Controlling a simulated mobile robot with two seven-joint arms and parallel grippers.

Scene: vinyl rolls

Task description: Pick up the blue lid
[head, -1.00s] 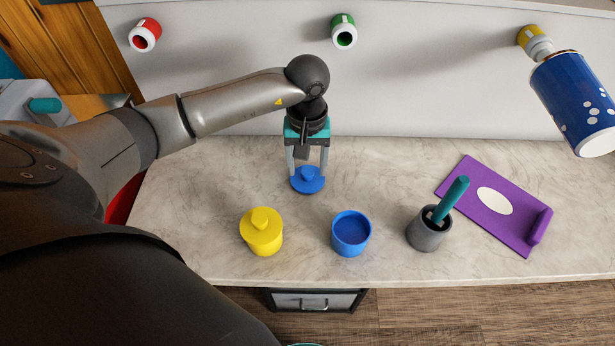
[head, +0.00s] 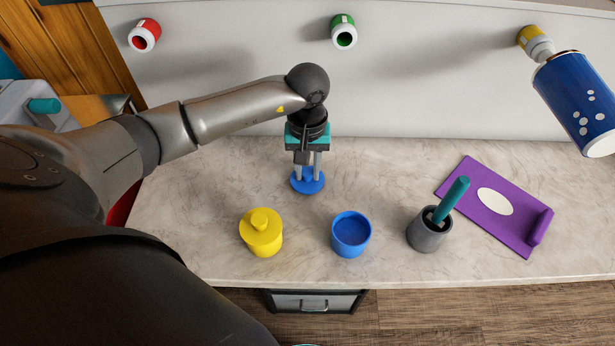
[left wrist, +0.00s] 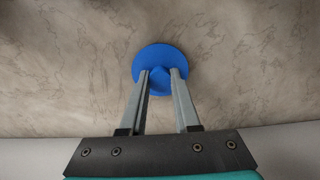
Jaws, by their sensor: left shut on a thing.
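The blue lid (head: 308,187) is a flat disc with a knob, lying on the counter toward the wall. It also shows in the left wrist view (left wrist: 160,52). My left gripper (head: 308,177) points down over the lid and is shut on its knob; the fingers in the left wrist view (left wrist: 161,72) stand on either side of the knob. The lid appears to rest on the counter. An open blue container (head: 351,240) stands nearer the front edge, to the right of the lid. My right gripper is not in view.
A yellow lidded container (head: 261,238) stands left of the blue one. A grey cup (head: 428,235) with a teal-handled tool and a purple board (head: 495,205) are to the right. A blue cylinder (head: 577,105) hangs at the upper right. The counter (head: 210,180) left of the lid is clear.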

